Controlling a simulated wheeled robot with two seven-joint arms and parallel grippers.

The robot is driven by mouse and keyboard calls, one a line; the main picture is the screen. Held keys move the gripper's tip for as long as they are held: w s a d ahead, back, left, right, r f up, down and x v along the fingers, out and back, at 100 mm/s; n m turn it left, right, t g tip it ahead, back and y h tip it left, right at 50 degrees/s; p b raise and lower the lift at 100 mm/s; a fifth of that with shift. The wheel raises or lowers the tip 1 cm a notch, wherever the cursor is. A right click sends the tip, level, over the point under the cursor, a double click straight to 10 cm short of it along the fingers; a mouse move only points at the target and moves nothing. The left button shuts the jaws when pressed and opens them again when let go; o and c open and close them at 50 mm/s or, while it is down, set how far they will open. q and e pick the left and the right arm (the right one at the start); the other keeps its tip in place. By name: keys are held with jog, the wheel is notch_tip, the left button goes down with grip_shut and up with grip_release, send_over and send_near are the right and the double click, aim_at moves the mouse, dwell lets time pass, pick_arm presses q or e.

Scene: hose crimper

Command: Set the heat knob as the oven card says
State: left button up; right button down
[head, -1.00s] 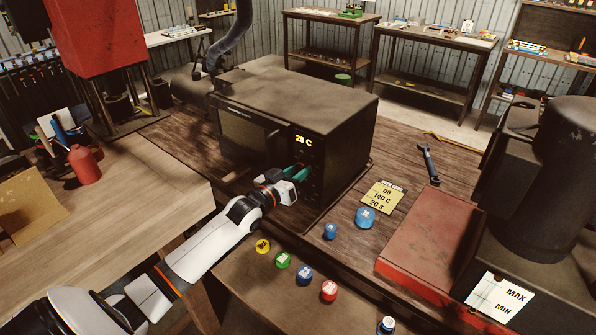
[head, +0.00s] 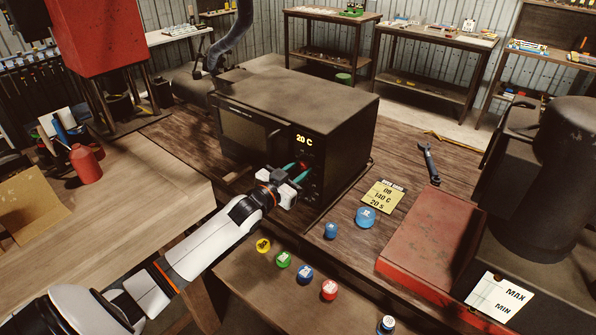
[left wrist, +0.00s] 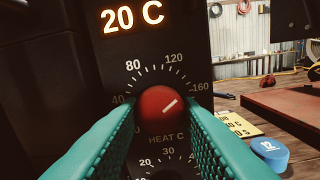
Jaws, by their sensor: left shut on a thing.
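The dark oven (head: 300,95) stands on the wooden bench, its display reading 20 C. My left gripper (head: 298,171) is at the oven's control panel. In the left wrist view its teal fingers are shut on the red heat knob (left wrist: 165,103), one on each side. The knob's white line points up and right, between the 120 and 160 marks, roughly midway. The yellow oven card (head: 383,196) lies on the bench right of the oven and reads 140 C and 20 s, with a less clear line above. My right gripper is not in view.
A small blue cap (head: 331,230) and a larger blue cap (head: 366,217) sit near the card. Several coloured caps line the bench front. A red plate (head: 435,245) and dark machine stand right. A wrench (head: 428,162) lies behind the card.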

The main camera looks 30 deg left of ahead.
pick_arm(q)
jog(key=shift+f, duration=0.15)
jog(key=o, duration=0.9)
jog(key=shift+o, duration=0.2)
jog(key=shift+s, duration=0.15)
jog(key=s+b, duration=0.3)
jog(key=s, duration=0.8)
jog(key=shift+s+a, duration=0.35)
jog(key=shift+a, duration=0.1)
